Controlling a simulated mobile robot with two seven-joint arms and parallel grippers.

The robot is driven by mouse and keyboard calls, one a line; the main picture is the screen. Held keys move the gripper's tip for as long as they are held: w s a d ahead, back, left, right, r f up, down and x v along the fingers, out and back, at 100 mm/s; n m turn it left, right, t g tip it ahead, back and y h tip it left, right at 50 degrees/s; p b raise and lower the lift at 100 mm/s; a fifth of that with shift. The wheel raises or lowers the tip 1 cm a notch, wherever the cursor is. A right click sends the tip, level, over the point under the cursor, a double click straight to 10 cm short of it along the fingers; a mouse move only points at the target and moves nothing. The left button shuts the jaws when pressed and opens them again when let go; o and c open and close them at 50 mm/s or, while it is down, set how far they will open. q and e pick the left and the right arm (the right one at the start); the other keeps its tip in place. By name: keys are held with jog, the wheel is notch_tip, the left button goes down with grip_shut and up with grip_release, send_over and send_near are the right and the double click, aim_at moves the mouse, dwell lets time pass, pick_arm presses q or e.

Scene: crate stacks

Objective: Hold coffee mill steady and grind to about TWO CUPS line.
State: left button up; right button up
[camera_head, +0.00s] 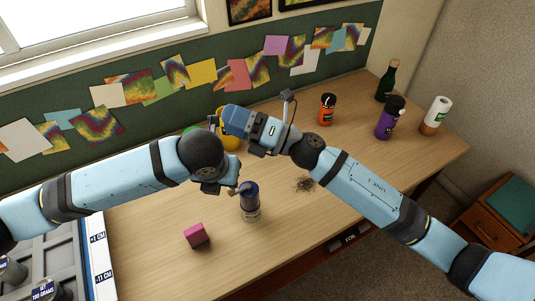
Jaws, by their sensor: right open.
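The coffee mill (250,203) looks like the upright dark blue cylinder with a clear lower part, standing on the wooden table in front of my arms. A small crank-like part juts left from its top. My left gripper (228,188) is at the upper left of the mill, by that part. Whether it touches the mill, and how its fingers stand, I cannot tell. My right gripper (221,121) is open, behind my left arm and apart from the mill, close to a yellow object (232,141). No line marking on the mill is readable.
A pink block (196,235) is at front left. An orange jar (327,109), purple jar (390,118), green bottle (387,81) and white-and-orange container (437,115) stand at back right. A grey tray (70,236) is at left.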

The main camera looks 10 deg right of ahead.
notch_tip(320, 180, up, 3)
jog(key=w+a+n+g+h, duration=0.15)
jog(key=n+g, duration=0.35)
jog(key=n, duration=0.5)
jog(key=n+g+h, duration=0.4)
jog(key=n+h, duration=0.5)
jog(key=h, duration=0.6)
send_near(252, 187)
jog(key=shift+y, duration=0.35)
jog(key=x, duration=1.1)
jog(key=shift+d+f, duration=0.1)
jog(key=shift+f, duration=0.05)
jog(key=c, duration=1)
jog(key=o, duration=1)
